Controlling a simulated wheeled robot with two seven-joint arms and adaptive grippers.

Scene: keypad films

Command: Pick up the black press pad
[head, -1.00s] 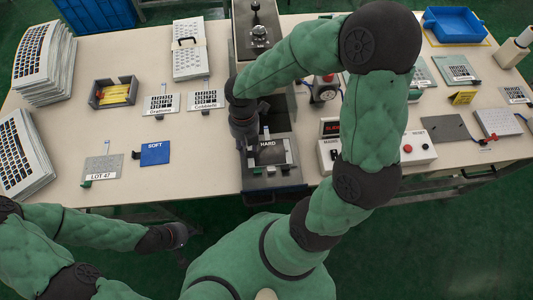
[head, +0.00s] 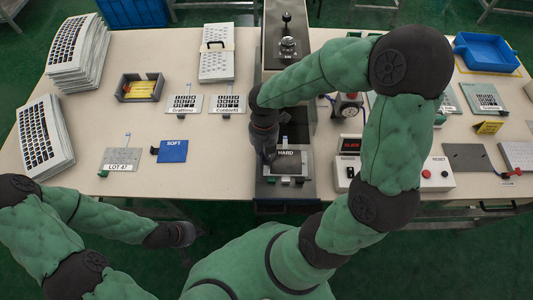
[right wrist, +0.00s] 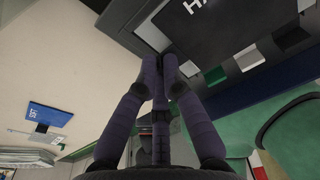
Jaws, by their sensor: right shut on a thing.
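The black press pad (head: 291,166), marked HARD, lies on the grey press bed in the middle of the table. It also shows at the top of the right wrist view (right wrist: 190,22). My right gripper (head: 270,161) is at the pad's left side, low over the bed. In the right wrist view its fingers (right wrist: 160,62) are together at the pad's edge, shut on it; the exact contact is partly hidden by the fingertips. The pad looks flat on the bed. My left gripper (head: 186,234) hangs in front of the table's edge, and its fingers are too small to read.
A blue SOFT pad (head: 173,151) and a LOT 47 plate (head: 120,160) lie to the left. Keyboard stacks (head: 82,50) fill the far left.

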